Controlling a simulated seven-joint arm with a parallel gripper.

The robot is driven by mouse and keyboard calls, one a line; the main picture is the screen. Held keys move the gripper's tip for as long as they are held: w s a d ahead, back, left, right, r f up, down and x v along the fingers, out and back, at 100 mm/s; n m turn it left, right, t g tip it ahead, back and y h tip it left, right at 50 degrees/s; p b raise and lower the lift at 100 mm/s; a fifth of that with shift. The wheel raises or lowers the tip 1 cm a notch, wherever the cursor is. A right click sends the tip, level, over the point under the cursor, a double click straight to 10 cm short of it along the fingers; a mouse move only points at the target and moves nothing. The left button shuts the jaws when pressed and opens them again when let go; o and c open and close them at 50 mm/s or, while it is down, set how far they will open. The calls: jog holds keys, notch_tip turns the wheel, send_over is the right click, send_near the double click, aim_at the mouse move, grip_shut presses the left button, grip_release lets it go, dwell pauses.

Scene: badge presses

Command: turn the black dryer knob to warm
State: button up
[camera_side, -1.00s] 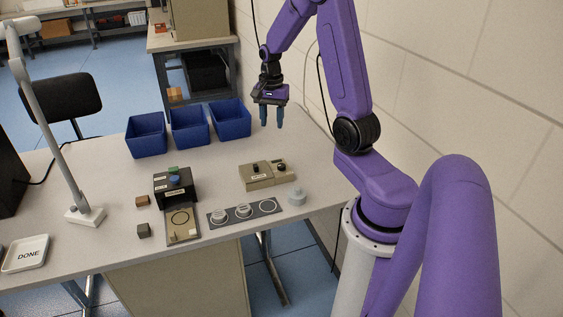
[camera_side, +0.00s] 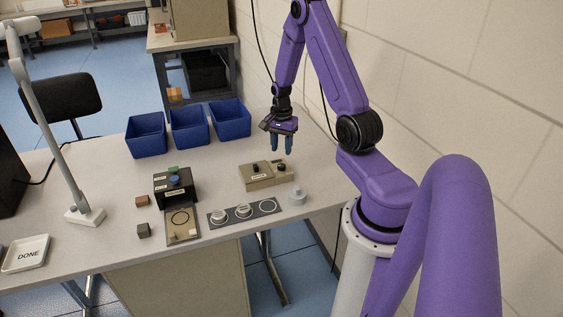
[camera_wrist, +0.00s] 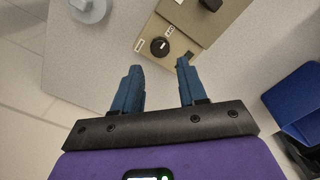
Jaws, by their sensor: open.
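The tan dryer box (camera_side: 264,180) stands on the table in the side view, with the black knob (camera_side: 281,167) on its right part. In the wrist view the round black knob (camera_wrist: 160,46) carries a white pointer line, beside small labels too small to read. My gripper (camera_side: 282,154) is above and just behind the box, pointing down. Its blue fingers (camera_wrist: 158,78) are apart and empty in the wrist view. The knob lies beyond the fingertips, roughly centred between them, and nothing touches it.
A second black control (camera_side: 257,168) sits on the box's left part. A grey round piece (camera_side: 297,195) stands at its right front. A dark strip with rings (camera_side: 244,212) and a black press (camera_side: 176,187) are nearer. Blue bins (camera_side: 190,127) stand behind left; the wall is at right.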

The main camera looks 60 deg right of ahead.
aim_at(281, 165)
jog(key=shift+f, duration=3.35)
jog(key=c, duration=0.8)
